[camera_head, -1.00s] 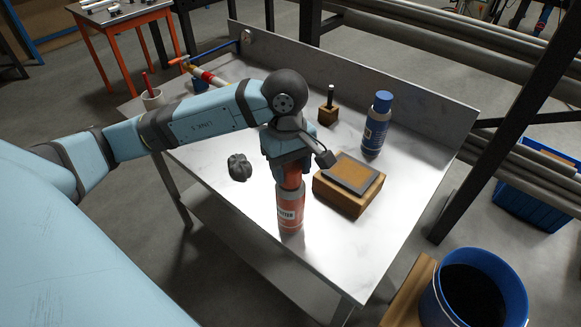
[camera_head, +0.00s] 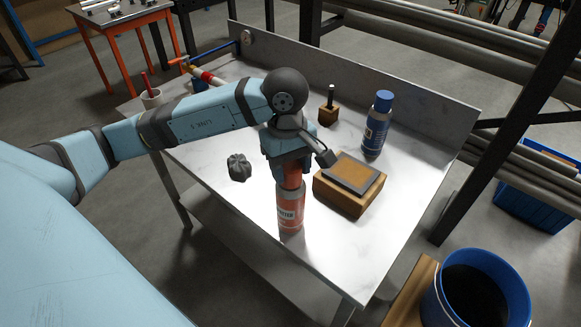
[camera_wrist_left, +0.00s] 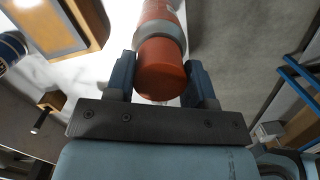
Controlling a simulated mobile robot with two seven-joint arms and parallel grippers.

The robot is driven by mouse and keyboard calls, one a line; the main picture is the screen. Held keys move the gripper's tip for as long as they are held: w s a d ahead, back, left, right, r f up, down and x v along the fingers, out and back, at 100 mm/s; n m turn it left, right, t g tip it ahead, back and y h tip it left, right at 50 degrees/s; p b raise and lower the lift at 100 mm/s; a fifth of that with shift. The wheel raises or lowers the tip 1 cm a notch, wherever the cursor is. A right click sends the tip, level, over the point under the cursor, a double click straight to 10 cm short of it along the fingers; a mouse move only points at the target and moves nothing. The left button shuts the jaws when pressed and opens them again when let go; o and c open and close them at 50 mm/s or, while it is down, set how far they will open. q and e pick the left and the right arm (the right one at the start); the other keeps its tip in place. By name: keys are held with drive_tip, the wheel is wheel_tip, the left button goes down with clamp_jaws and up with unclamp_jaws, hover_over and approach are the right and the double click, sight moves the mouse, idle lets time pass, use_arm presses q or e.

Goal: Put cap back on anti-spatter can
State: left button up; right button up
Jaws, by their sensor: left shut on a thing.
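The anti-spatter can (camera_head: 290,214), red with a pale label and a grey shoulder, stands upright near the front of the metal table. The red cap (camera_wrist_left: 162,72) is in line with the can's top, against the grey shoulder (camera_wrist_left: 160,36) in the left wrist view. I cannot tell whether it is fully seated. My left gripper (camera_head: 291,168) points down over the can and is shut on the cap, with one finger on each side of it. In the head view the gripper hides part of the cap. My right gripper is not in view.
A wooden block with a dark-framed top (camera_head: 347,187) stands close right of the can. A blue can (camera_head: 377,126) and a small wooden block with a black peg (camera_head: 328,110) are farther back. A crumpled dark grey rag (camera_head: 239,167) lies left. The table's front edge (camera_head: 320,285) is near.

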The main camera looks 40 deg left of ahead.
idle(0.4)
use_arm(q)
drive_tip(key=o, duration=1.4)
drive_tip(key=shift+r, duration=0.1)
drive_tip(key=shift+r+p, duration=1.45)
drive_tip(key=shift+r, duration=2.2)
clamp_jaws()
